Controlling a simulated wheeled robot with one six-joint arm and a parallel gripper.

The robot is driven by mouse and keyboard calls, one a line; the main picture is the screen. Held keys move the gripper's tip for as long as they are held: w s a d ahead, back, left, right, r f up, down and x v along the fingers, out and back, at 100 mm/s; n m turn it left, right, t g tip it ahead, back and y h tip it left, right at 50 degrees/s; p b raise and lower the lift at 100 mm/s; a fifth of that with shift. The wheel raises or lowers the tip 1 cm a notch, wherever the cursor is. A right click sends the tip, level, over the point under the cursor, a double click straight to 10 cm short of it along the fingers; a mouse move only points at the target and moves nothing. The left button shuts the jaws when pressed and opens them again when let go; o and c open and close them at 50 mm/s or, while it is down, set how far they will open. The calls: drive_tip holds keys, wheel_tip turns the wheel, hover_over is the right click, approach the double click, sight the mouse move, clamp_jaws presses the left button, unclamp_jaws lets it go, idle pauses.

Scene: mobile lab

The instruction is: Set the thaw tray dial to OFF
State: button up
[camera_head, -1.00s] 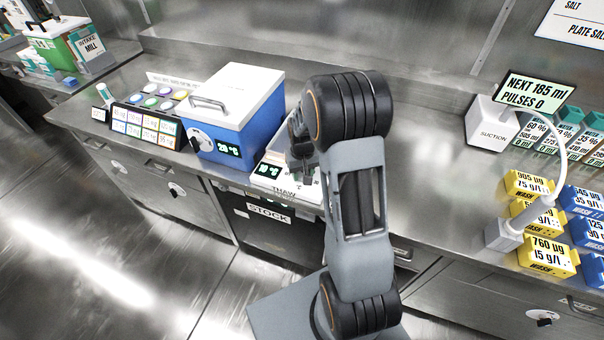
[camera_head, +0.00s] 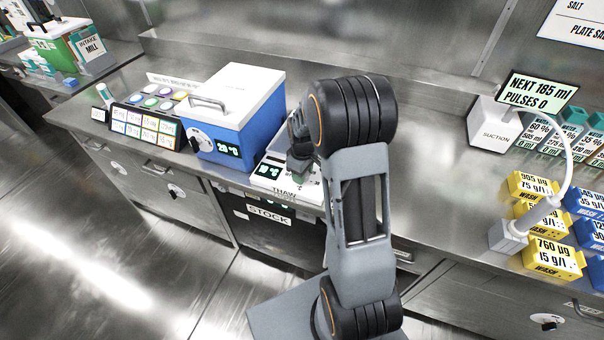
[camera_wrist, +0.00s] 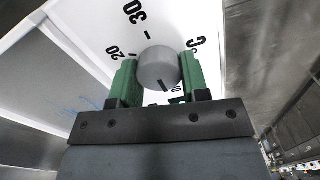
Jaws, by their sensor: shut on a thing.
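The thaw tray (camera_head: 311,193) is a white unit on the front edge of the counter, right of the blue box, with a small lit readout (camera_head: 268,170). Its dial (camera_wrist: 158,69) is a round grey knob on a white face in the wrist view. The marks 20, 30 and °C show around it, and a dark pointer line is at the knob's lower edge. Other marks below are partly hidden by my gripper. My gripper (camera_wrist: 158,78) has its green fingers shut on the dial, one on each side. In the head view my gripper (camera_head: 300,165) is over the tray and the dial is hidden.
A blue box with a white lid (camera_head: 235,105) and its own knob stands close left of the tray. A panel of coloured cards (camera_head: 143,127) is further left. A suction unit (camera_head: 494,125) and yellow boxes (camera_head: 552,257) stand at the right. The counter between is mostly clear.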

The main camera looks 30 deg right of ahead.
idle(0.5)
drive_tip(key=o, duration=0.9)
drive_tip(key=shift+r, duration=0.1)
wheel_tip(320, 180, up, 14)
drive_tip(key=shift+f, duration=0.15)
idle(0.4)
drive_tip(key=shift+s+a+r+m+t, duration=0.55)
drive_tip(key=shift+s+a+m, duration=0.75)
drive_tip(key=shift+s, duration=1.45)
drive_tip(key=shift+s+a+r+m+t, duration=0.3)
drive_tip(key=shift+s+a+m+t, duration=0.4)
drive_tip(key=shift+s+a, duration=1.65)
drive_tip(key=shift+s+a+r+m+t, duration=0.5)
drive_tip(key=shift+s+a+m, duration=0.6)
drive_tip(key=shift+s, duration=2)
